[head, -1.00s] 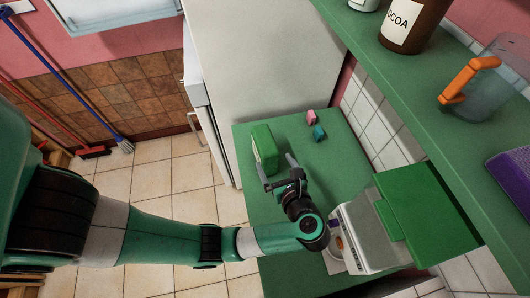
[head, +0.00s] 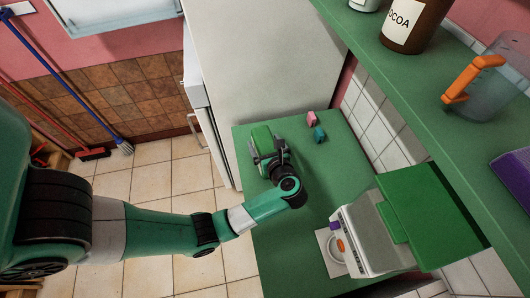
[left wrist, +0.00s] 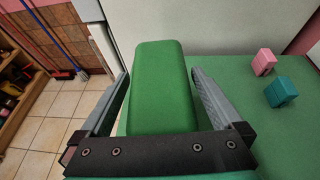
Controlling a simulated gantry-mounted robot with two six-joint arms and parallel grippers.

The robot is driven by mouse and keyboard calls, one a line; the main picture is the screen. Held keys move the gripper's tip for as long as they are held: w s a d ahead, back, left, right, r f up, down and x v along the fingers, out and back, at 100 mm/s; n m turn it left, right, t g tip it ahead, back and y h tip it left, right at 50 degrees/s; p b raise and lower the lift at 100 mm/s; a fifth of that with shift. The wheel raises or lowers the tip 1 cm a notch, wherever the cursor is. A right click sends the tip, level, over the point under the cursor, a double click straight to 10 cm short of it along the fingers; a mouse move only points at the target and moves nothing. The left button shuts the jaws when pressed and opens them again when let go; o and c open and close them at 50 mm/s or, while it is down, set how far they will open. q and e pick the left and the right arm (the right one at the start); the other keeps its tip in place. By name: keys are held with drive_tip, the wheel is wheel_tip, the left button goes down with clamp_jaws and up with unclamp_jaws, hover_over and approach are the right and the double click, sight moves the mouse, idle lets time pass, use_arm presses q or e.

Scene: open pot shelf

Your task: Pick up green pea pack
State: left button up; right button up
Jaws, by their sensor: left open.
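The green pea pack (head: 262,137) is a green block with rounded edges on the green counter, near its left edge. My left gripper (head: 267,157) is at the pack in the head view. In the left wrist view the pack (left wrist: 160,88) sits between the two open fingers of my left gripper (left wrist: 162,95). A gap shows on the right side between finger and pack; on the left the finger is close to it. The near lower part of the pack is hidden behind the gripper's body. My right gripper is not in view.
A pink block (head: 311,118) and a teal block (head: 319,134) stand right of the pack. A white machine with a green top (head: 425,210) stands at the front right. The fridge (head: 255,60) is behind. A green shelf (head: 400,90) hangs at the right.

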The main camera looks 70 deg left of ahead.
use_arm(q)
drive_tip(key=shift+r, duration=0.1)
clamp_jaws()
idle(0.3)
